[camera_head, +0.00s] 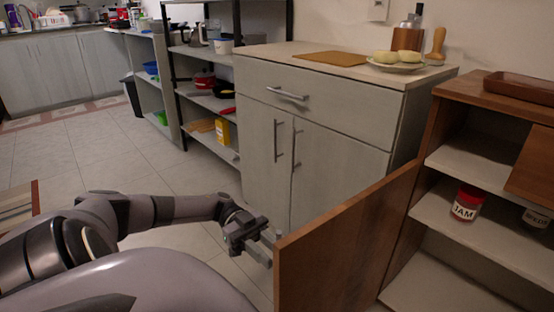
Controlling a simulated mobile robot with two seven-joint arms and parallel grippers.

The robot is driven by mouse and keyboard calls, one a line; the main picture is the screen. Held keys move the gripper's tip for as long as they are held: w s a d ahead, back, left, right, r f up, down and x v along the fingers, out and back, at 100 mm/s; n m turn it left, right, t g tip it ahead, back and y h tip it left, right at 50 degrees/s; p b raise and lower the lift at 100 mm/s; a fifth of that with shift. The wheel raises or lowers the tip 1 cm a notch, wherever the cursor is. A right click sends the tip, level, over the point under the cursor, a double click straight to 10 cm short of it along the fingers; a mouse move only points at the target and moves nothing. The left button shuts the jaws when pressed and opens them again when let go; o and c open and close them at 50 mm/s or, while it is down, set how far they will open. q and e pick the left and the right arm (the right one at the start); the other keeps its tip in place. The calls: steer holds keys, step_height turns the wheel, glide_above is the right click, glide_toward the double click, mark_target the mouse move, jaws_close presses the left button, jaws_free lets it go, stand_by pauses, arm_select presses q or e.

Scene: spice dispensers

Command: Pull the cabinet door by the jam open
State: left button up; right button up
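The wooden cabinet (430,136) stands at the right with its brown door (345,240) swung out wide toward me. Inside, the jam jar (466,204), white-labelled with a red lid, stands on the middle shelf. My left gripper (262,247) is just left of the door's free edge, near its outer face. Its fingers are partly hidden behind the door edge, so I cannot tell whether they touch it or are open or shut. The door's handle does not show. My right gripper is not in view.
A grey cabinet (345,149) with a drawer and two doors stands behind the open door. A second jar (536,217) is partly hidden at the right under a wooden panel (532,180). Open shelves (205,98) stand farther back.

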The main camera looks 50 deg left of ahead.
arm_select(q)
steer(key=a, duration=0.4)
steer(key=shift+s, duration=0.1)
steer(key=shift+s, duration=0.1)
stand_by(0.6)
